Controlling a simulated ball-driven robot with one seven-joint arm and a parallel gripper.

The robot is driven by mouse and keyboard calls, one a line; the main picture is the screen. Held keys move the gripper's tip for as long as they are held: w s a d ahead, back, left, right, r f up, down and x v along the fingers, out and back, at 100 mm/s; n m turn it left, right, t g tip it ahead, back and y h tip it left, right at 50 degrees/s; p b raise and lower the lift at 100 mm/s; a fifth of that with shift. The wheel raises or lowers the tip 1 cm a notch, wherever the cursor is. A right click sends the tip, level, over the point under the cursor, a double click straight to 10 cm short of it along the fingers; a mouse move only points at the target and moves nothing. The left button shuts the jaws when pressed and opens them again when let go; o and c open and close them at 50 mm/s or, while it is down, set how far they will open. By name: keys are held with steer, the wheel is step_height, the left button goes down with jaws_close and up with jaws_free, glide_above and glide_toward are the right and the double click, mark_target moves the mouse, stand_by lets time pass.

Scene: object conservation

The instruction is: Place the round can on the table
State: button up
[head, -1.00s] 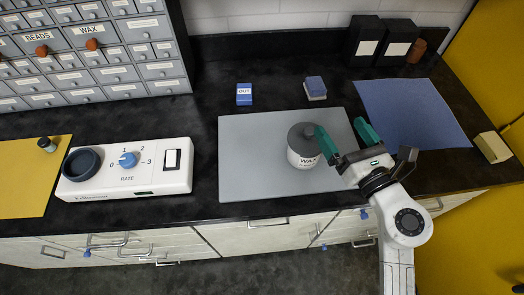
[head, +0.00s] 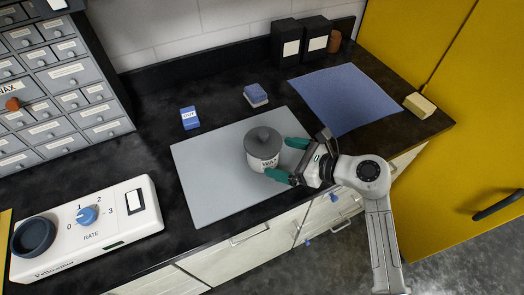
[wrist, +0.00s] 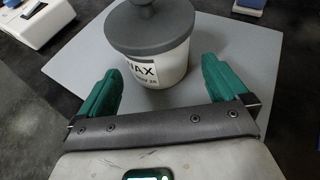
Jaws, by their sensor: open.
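The round can (head: 263,150) is white with a grey knobbed lid and a WAX label. It stands upright on the light grey mat (head: 205,165) on the black counter. My gripper (head: 287,159) is open at the can's right side, its green fingers apart and pointing toward it. In the wrist view the can (wrist: 150,45) is just ahead of the spread fingertips, roughly centred between them. I see no finger closed on it.
A blue mat (head: 345,97) lies at the back right, with a yellowish block (head: 419,105) beside it. A blue OUT block (head: 189,118) and a blue-grey block (head: 255,95) sit behind the grey mat. The white RATE device (head: 87,228) stands at left.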

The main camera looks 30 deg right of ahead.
steer(key=shift+p+x, duration=0.5)
steer(key=shift+x, duration=2.25)
steer(key=shift+s+a, duration=0.1)
steer(key=c, duration=1.4)
steer(key=shift+r, duration=0.15)
steer(key=shift+c, duration=0.8)
